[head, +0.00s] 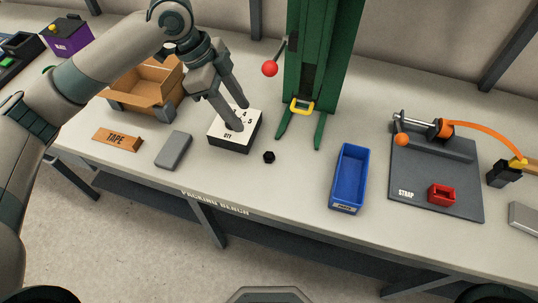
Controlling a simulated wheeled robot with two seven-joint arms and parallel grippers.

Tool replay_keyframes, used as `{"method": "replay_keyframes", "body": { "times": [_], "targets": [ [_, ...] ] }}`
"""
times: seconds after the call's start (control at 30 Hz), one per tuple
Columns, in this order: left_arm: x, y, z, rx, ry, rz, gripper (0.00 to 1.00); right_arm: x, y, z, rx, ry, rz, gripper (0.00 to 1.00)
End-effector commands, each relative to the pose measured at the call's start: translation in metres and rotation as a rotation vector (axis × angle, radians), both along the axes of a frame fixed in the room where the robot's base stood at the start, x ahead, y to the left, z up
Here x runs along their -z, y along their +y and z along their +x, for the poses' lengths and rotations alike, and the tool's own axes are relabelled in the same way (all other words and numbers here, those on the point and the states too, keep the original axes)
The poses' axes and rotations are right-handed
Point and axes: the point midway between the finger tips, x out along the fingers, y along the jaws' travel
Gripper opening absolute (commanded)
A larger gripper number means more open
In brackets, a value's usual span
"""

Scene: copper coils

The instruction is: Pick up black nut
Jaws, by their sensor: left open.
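The black nut (269,157) lies on the light bench top, just right of a white-topped box. It is small and dark and nothing covers it. My left gripper (242,117) comes in from the upper left with its two fingers spread and pointing down. The fingers show over the white-topped box (226,129), left of and above the nut in the picture. The gripper is open, with nothing seen between its fingers. Whether the fingertips touch the box top I cannot tell. My right gripper is not in view.
A blue bin (349,178) stands right of the nut. A green press (321,60) with two feet rises behind it. A strap station (436,175) is right. Bench is clear around the nut's front.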

Motion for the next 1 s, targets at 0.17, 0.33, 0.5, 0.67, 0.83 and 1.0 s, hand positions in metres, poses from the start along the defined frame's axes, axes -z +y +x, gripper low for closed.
{"method": "replay_keyframes", "body": {
  "times": [0.17,0.33,0.5,0.67,0.83,1.0],
  "targets": [
    [0.017,-0.008,-0.002,0.002,0.005,0.001,0.45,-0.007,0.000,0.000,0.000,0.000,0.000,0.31],
    [0.044,-0.019,-0.004,0.000,0.005,0.001,0.45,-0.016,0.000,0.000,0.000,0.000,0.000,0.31],
    [0.072,-0.031,-0.005,0.001,0.005,0.001,0.45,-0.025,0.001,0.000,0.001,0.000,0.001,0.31],
    [0.095,-0.040,-0.006,0.000,0.002,0.001,0.45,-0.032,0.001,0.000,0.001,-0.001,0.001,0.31],
    [0.108,-0.044,-0.007,0.001,0.002,0.001,0.45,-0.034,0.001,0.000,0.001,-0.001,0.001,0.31],
    [0.110,-0.045,-0.006,0.001,-0.001,0.001,0.45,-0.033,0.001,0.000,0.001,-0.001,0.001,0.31]
  ]
}}
